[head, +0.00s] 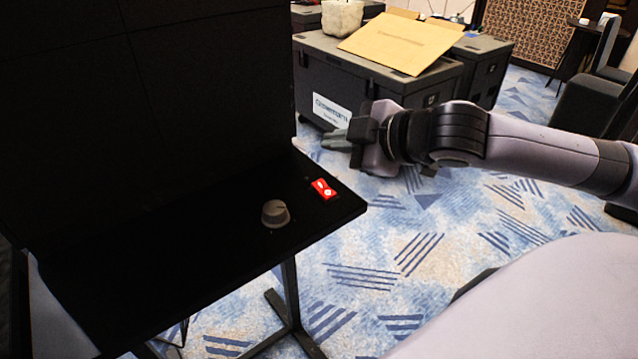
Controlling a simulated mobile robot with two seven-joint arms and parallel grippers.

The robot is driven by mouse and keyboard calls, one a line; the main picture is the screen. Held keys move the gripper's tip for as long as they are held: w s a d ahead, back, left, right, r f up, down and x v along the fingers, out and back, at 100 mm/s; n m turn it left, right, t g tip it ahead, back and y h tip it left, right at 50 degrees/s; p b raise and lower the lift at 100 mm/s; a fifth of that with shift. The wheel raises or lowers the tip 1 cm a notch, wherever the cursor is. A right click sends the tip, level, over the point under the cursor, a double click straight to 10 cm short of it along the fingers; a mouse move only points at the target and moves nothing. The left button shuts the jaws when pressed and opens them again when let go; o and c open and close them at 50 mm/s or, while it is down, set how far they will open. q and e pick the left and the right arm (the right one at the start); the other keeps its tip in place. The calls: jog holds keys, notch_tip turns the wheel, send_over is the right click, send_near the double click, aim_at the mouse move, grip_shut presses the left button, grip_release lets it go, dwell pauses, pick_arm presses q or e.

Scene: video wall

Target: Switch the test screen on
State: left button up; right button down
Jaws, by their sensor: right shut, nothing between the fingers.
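A black video wall (200,80) fills the upper left, and its panels are dark. In front of it a black table (170,270) carries a red rocker switch (323,189) with white marks near its right end. A grey round knob (275,213) stands to the left of the switch. My right gripper (335,141) is shut and empty. It points left, beyond the table's right end, above and slightly right of the switch in the picture and apart from it. My left gripper is not in view.
Black cases (375,75) with a flat cardboard piece (400,42) on top stand behind my right gripper. Dark chairs (590,100) are at the far right. Patterned blue carpet (420,240) lies open right of the table.

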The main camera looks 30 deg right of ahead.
jog(key=b, duration=0.4)
send_over(326, 190)
jog(key=s, duration=0.1)
notch_tip(326, 190, down, 5)
jog(key=shift+s+f, duration=0.15)
jog(key=shift+w+f, duration=0.25)
jog(key=shift+f, duration=0.3)
jog(key=shift+w+f, duration=0.2)
jog(key=shift+f, duration=0.4)
jog(key=shift+f, duration=0.15)
dwell(0.5)
jog(key=shift+w+f, duration=0.15)
jog(key=shift+f, duration=0.1)
jog(key=shift+w+f, duration=0.1)
jog(key=shift+f, duration=0.3)
dwell(0.6)
jog(key=shift+r, duration=0.15)
jog(key=shift+s+r+p, duration=0.25)
jog(key=shift+r+p, duration=0.4)
jog(key=shift+r, duration=0.05)
